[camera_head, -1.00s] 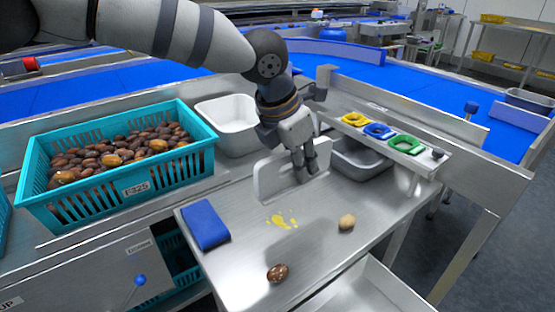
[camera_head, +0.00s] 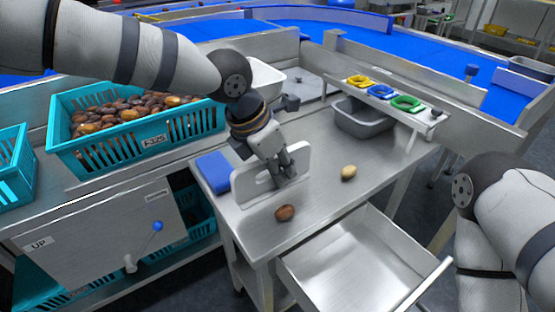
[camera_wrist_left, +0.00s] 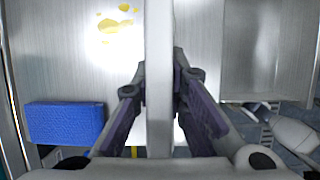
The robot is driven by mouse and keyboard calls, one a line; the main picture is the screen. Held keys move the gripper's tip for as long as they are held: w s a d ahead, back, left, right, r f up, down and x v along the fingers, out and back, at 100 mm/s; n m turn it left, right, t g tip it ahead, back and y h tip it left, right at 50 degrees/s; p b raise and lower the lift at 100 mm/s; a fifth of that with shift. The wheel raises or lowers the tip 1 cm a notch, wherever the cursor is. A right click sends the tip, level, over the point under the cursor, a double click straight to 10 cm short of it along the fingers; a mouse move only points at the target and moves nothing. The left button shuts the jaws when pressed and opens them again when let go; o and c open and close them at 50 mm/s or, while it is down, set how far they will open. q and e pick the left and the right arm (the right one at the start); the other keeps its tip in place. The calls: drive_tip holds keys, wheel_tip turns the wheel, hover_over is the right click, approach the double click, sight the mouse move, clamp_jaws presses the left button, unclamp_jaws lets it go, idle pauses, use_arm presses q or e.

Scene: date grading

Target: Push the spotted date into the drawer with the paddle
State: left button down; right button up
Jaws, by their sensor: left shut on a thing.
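The spotted date (camera_head: 285,213) is dark brown and lies on the steel table near its front edge. The open metal drawer (camera_head: 432,283) is below that edge, to the right, and looks empty. My left gripper (camera_head: 287,178) is shut on the paddle (camera_head: 250,196), a pale grey upright plate, just behind the date with a small gap. In the left wrist view the plate (camera_wrist_left: 159,60) stands edge-on between the fingers (camera_wrist_left: 158,88); the date is not visible there. My right arm shows at the right, but its gripper is out of view.
A pale date (camera_head: 348,172) lies to the right on the table. A blue block (camera_head: 213,172) sits left of the paddle. A yellow stain (camera_wrist_left: 115,25) shows in the wrist view. A grey bin (camera_head: 362,124) and a teal date crate (camera_head: 95,162) stand behind.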

use_arm(q)
drive_tip(key=shift+f+b, duration=0.7)
drive_tip(key=shift+f, duration=1.5)
drive_tip(key=shift+s+d+r, duration=0.15)
drive_tip(key=shift+s+d, duration=0.15)
drive_tip(key=shift+s, duration=0.2)
drive_tip(key=shift+s+d+p, duration=0.4)
drive_tip(key=shift+s+d, duration=0.4)
drive_tip(key=shift+s, duration=0.25)
drive_tip(key=shift+s+d+r+p, duration=0.1)
drive_tip(key=shift+s+d+p, duration=0.45)
drive_tip(key=shift+s, duration=0.25)
drive_tip(key=shift+s+d+r+p, duration=0.1)
drive_tip(key=shift+s+d+p, duration=0.2)
drive_tip(key=shift+s+d, duration=0.4)
drive_tip(key=shift+s+r, duration=0.15)
drive_tip(key=shift+r, duration=0.25)
drive_tip(key=shift+r+p, duration=0.65)
drive_tip(key=shift+r, duration=1.7)
use_arm(e)
drive_tip(key=shift+t, duration=0.7)
drive_tip(key=shift+w+r, duration=1.45)
drive_tip(key=shift+w, duration=0.05)
use_arm(q)
drive_tip(key=shift+a, duration=0.1)
